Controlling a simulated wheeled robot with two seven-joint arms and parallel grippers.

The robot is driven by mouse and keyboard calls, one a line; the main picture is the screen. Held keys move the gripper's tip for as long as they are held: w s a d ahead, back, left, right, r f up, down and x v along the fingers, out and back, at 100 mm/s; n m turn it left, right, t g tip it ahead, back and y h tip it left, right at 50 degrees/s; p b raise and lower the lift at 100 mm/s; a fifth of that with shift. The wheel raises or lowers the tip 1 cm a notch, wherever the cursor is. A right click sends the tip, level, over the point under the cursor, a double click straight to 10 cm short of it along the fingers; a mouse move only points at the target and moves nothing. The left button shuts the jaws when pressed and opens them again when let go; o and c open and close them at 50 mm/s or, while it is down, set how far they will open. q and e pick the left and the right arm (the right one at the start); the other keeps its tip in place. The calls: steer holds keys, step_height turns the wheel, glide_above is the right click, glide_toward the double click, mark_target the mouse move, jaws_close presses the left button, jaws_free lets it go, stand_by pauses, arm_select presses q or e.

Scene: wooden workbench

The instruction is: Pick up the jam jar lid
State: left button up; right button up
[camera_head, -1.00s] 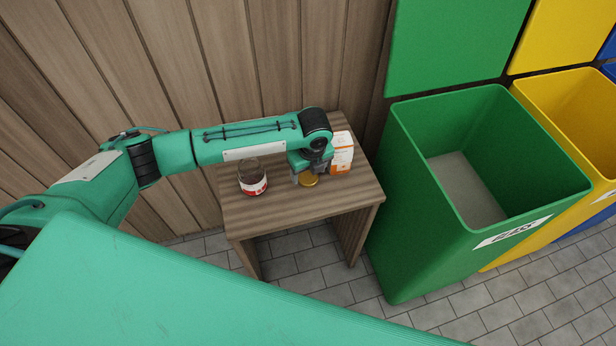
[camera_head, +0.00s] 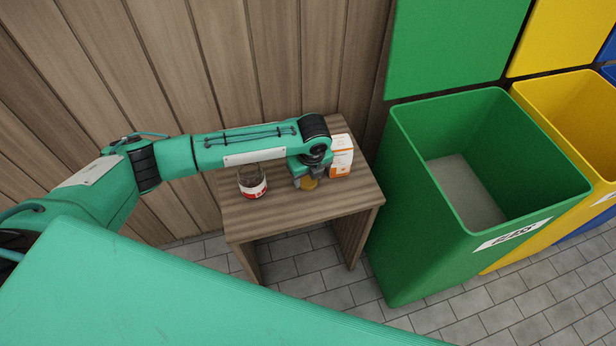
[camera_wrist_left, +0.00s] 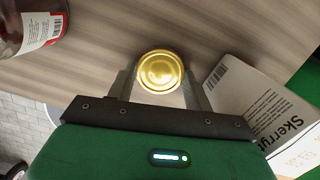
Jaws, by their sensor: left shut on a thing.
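The jam jar lid is a round gold disc (camera_wrist_left: 161,72) in the left wrist view, with my left gripper's two fingers on either side of it. In the head view the lid (camera_head: 309,184) shows just below the gripper, partly hidden by it. My left gripper (camera_head: 304,181) is shut on the lid, over the small wooden bench; it also shows in the left wrist view (camera_wrist_left: 160,85). The glass jam jar (camera_head: 252,182) with a red and white label stands to the left, apart from the gripper. My right gripper is not in view.
A white and orange carton (camera_head: 341,157) stands close to the right of the gripper. The wooden bench (camera_head: 290,215) has bare room at its front. A green bin (camera_head: 420,240) and a yellow bin (camera_head: 560,105) stand to the right; a plank wall is behind.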

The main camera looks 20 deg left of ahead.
mark_target(308, 180)
arm_select(q)
step_height(308, 180, up, 19)
steer(key=shift+r+p, duration=0.1)
steer(key=shift+p, duration=0.25)
steer(key=shift+r, duration=0.3)
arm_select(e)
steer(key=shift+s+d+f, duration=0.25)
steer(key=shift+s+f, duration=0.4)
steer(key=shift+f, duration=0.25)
